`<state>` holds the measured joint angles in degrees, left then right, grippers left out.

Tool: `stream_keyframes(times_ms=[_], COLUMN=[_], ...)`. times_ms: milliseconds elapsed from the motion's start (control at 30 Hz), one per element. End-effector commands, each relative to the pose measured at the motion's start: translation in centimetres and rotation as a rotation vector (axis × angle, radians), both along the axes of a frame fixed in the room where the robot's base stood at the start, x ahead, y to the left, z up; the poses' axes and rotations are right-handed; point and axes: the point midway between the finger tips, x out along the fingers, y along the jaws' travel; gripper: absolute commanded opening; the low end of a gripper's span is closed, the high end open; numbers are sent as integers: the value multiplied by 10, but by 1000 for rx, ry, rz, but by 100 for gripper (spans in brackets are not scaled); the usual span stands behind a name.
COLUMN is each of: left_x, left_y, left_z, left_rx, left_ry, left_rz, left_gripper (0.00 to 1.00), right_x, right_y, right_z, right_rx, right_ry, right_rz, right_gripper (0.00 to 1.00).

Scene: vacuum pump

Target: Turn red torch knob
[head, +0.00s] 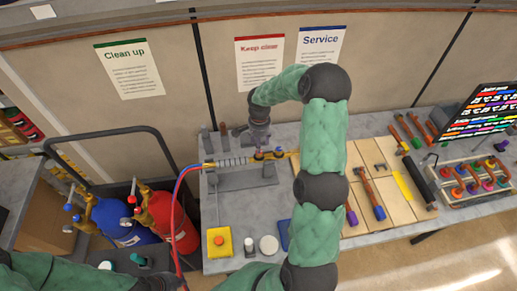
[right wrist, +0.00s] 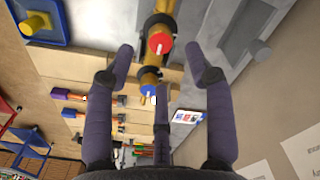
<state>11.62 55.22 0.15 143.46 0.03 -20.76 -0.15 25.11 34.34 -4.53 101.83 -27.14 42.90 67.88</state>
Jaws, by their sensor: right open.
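The red torch knob (right wrist: 160,42) shows in the right wrist view on a brass torch body (right wrist: 154,73), with a blue knob (right wrist: 147,89) below it. In the head view the brass torch (head: 291,153) lies over the grey bench, partly hidden by my right arm. My right gripper (right wrist: 158,60) is open, its fingers spread around the line of the torch. The red knob appears between the fingertips, and I see no clear contact. In the head view the right gripper (head: 260,142) points down at the torch. My left gripper (head: 155,284) is a dark shape at the bottom edge, partly cut off.
Red and blue hoses (head: 178,190) run left to the red (head: 174,225) and blue (head: 118,222) gas cylinders. A yellow box with an orange button (head: 219,242) stands at the bench front. Tools lie on wooden boards (head: 347,185) to the right. The wall stands close behind.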

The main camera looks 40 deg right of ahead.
Motion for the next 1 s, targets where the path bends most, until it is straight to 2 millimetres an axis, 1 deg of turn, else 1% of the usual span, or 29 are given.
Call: stream_keyframes(times_ms=[33, 100, 200, 333, 500, 767, 800, 867, 900, 933, 967, 1000], left_x=[1, 1, 1, 0, 0, 1, 1, 1, 1, 1, 1, 1], left_y=[0, 0, 0, 0, 0, 0, 0, 0, 0, 0, 0, 0], left_z=[4, 6, 9, 12, 13, 12, 12, 12, 12, 12, 12, 12], left_rx=[0, 0, 0, 0, 0, 0, 0, 0, 0, 0, 0, 0], left_ry=[-1, -1, -1, -1, -1, -1, -1, -1, -1, -1, -1, -1], left_rz=[0, 0, 0, 0, 0, 0, 0, 0, 0, 0, 0, 0], left_gripper=[0, 0, 0, 0, 0, 0, 0, 0, 0, 0, 0, 0], right_x=[-1, -1, -1, 0, 0, 0, 0, 0, 0, 0, 0, 0], right_y=[0, 0, 0, 0, 0, 0, 0, 0, 0, 0, 0, 0], right_z=[-9, -21, -35, -49, -57, -58, -58, -58, -58, -58, -58, -58], right_rx=[3, 2, 2, 1, 1, 1, 1, 1, 1, 0, 0, 1], right_ry=[5, 4, 2, 1, -2, -2, -2, -2, -2, -1, -1, -1], right_rz=[-1, -1, 0, -1, -1, -1, -1, -1, -1, -1, -1, -1], right_gripper=[54, 54, 54, 54, 54, 54, 43, 26, 14, 6, 0, 0])
